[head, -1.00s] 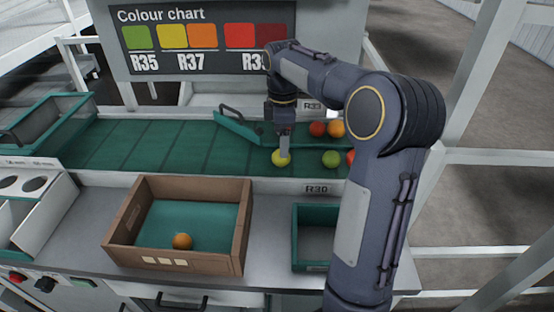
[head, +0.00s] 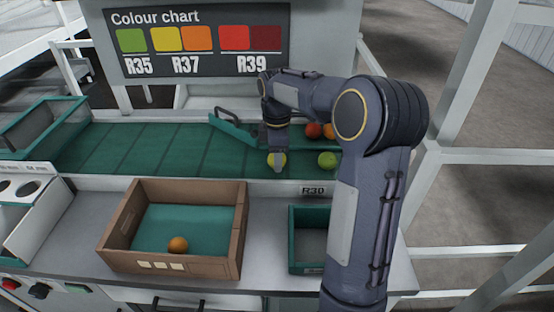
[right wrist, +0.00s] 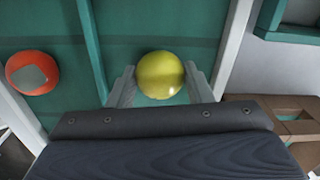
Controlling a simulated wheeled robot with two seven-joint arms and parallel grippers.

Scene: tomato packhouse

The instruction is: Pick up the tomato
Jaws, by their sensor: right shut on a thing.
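A yellow tomato (head: 270,159) lies at the near edge of the green belt in the head view. It also shows in the right wrist view (right wrist: 160,74). My right gripper (head: 278,163) has come down on it from above. In the right wrist view, its fingers are on either side of the yellow tomato, and it is shut on it. A green tomato (head: 327,160) lies to the right. A red tomato (head: 312,130) and an orange tomato (head: 329,131) lie behind, partly hidden by my arm. My left gripper is not in view.
A brown box (head: 238,225) with a green floor holds one orange tomato (head: 178,245). A green crate (head: 293,240) stands to its right, partly hidden by my arm. A green diverter bar (head: 235,128) crosses the belt (head: 130,150). The belt's left part is clear.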

